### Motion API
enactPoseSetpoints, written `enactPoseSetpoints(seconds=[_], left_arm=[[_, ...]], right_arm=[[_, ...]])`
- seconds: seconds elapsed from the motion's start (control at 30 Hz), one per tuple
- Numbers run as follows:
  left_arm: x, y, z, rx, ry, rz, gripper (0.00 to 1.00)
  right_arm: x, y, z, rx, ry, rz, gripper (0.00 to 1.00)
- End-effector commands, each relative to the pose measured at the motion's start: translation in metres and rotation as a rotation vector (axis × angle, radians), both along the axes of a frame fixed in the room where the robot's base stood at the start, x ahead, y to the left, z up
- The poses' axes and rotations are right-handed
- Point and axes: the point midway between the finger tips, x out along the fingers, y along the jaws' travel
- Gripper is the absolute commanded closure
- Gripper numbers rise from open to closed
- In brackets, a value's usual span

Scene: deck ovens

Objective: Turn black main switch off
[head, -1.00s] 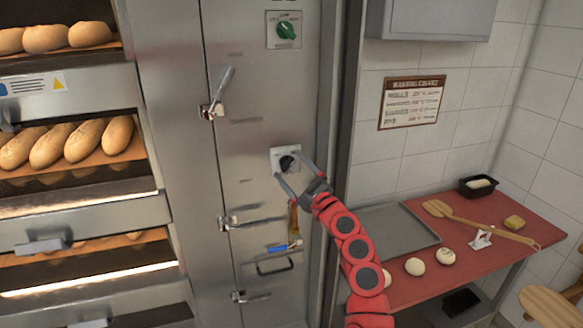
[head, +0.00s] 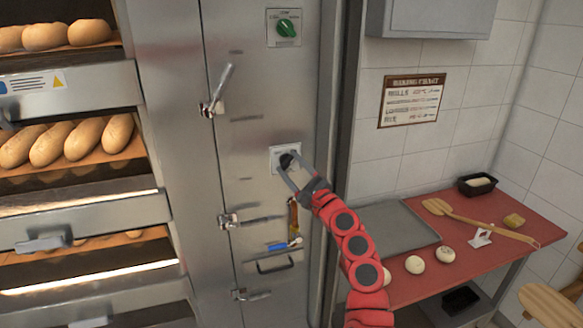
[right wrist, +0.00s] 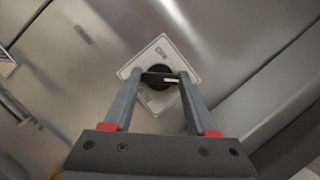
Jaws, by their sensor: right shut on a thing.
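The black main switch (head: 287,160) is a round knob on a white plate, midway up the steel cabinet door. In the right wrist view the black knob (right wrist: 160,77) sits on its white plate (right wrist: 150,55), with a pale mark on its grip. My right gripper (head: 290,165) is at the switch, its two grey fingers on either side of the knob. In the right wrist view the right gripper (right wrist: 160,80) is shut on the knob, a fingertip at each end of its grip. My left gripper is not in view.
A green rotary switch (head: 286,28) is higher on the same door. Lever handles (head: 216,92) stick out along the door's left edge. Oven decks with bread (head: 60,143) are at left. A red table (head: 480,235) with a tray (head: 392,235) is at right.

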Motion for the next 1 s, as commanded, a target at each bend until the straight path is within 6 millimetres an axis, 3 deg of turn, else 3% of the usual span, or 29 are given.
enactPoseSetpoints(seconds=[0.37, 1.0], left_arm=[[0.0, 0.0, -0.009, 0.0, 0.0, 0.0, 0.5], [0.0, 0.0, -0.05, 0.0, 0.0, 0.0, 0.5]], right_arm=[[0.0, -0.001, -0.001, -0.166, -0.055, -0.001, 0.98], [0.001, -0.002, 0.0, -0.74, -0.24, 0.0, 0.98]])
